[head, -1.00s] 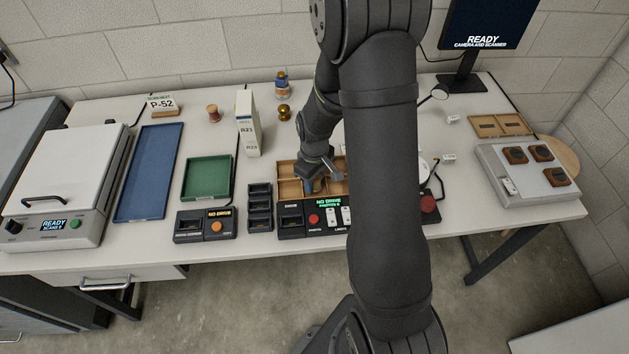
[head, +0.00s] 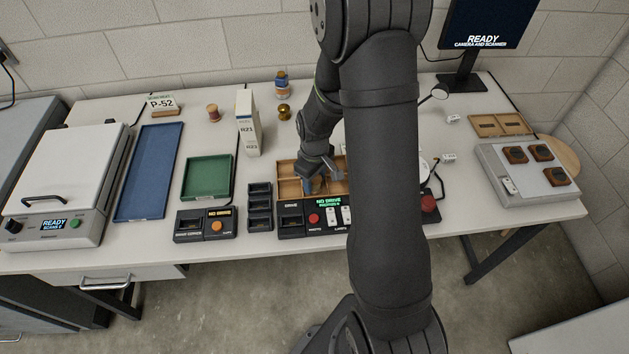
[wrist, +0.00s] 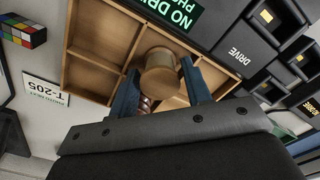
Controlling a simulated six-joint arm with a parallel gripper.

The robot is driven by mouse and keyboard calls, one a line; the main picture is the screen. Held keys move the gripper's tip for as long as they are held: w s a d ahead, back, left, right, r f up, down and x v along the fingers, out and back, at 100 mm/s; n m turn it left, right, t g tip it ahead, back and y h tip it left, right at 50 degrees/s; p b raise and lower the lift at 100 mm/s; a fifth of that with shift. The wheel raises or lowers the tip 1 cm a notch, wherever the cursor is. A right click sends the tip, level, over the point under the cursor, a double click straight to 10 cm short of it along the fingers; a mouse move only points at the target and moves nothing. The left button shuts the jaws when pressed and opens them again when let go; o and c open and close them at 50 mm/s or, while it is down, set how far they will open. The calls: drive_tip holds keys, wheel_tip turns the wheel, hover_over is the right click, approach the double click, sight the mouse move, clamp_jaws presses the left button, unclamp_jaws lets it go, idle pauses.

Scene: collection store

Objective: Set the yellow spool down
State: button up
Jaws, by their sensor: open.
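A spool (wrist: 160,72) with a tan, round end shows between my gripper's fingers in the wrist view. Its thread is mostly hidden, so I cannot confirm yellow; a coppery banded part shows below the end. My gripper (wrist: 160,66) is open, with one dark blue finger on each side of the spool. The spool is in or just over a compartment of the wooden divided tray (wrist: 95,50); I cannot tell whether it touches the floor. In the head view my gripper (head: 318,184) is down at the tray (head: 287,169), and my arm hides the tray's right part.
A black control box (head: 298,232) stands along the tray's front, with small black bins (head: 259,205) to the left. Behind are a white box file (head: 248,125), a brass knob (head: 284,112), a reddish spool (head: 213,113) and a blue-banded spool (head: 281,82). A green tray (head: 207,178) lies left.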

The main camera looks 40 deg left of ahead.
wheel_tip(320, 180, up, 11)
idle(0.4)
wheel_tip(320, 180, down, 12)
drive_tip(key=shift+r, duration=1.2)
